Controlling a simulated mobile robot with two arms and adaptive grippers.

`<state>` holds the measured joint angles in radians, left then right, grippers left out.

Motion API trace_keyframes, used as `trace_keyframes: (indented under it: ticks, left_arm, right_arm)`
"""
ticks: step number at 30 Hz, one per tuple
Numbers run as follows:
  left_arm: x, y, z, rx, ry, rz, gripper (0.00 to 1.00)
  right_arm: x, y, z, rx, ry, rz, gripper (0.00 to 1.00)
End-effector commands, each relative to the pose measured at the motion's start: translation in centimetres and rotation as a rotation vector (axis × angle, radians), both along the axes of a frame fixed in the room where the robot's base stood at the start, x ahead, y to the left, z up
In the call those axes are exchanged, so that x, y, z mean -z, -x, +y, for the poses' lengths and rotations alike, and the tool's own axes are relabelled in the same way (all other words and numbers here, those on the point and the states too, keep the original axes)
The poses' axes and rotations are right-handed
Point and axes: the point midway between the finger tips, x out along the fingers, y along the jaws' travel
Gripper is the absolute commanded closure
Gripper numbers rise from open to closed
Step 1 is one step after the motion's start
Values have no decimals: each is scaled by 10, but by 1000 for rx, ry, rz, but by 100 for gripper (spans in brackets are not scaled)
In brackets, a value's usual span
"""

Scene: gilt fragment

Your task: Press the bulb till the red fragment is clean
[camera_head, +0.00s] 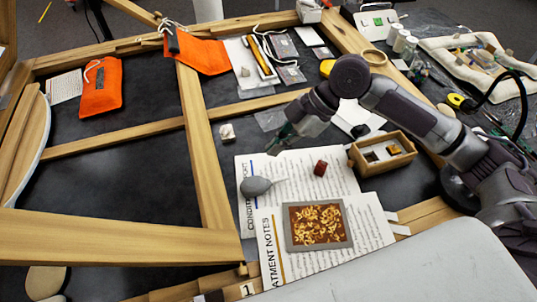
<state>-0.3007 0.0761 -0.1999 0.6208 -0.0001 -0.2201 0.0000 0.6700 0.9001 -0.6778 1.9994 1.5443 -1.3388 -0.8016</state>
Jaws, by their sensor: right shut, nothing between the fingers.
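A grey rubber bulb (255,187) lies on the white printed sheets, its thin nozzle pointing right. A small dark red fragment (320,168) sits on the sheet to the right of the bulb and slightly higher in the picture. My right gripper (273,147) reaches in from the right, above and left of the red fragment and above the bulb in the picture. It is shut and empty, apart from both. Whether there is dirt on the fragment is too small to tell. My left gripper is not in view.
A grey-framed panel with gold flakes (318,226) lies on the lower sheet. A wooden box (383,153) with small pieces stands to the right. Wooden frame bars (203,150) cross the dark table on the left. Orange pouches (101,88) and tools lie farther back.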

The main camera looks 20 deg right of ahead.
Motion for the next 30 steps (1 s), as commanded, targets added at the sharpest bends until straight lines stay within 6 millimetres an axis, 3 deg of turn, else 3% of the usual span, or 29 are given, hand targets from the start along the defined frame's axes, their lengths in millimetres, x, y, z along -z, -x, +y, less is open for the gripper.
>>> trace_keyframes:
  ticks: [12, 21, 30]
  left_arm:
    - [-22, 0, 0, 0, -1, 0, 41]
    - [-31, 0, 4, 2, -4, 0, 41]
    - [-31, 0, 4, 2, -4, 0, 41]
  right_arm:
    - [66, -4, 54, -2, -2, 4, 100]
    - [103, -8, 48, 0, 2, 1, 100]
    - [108, -8, 48, -1, 0, -1, 100]
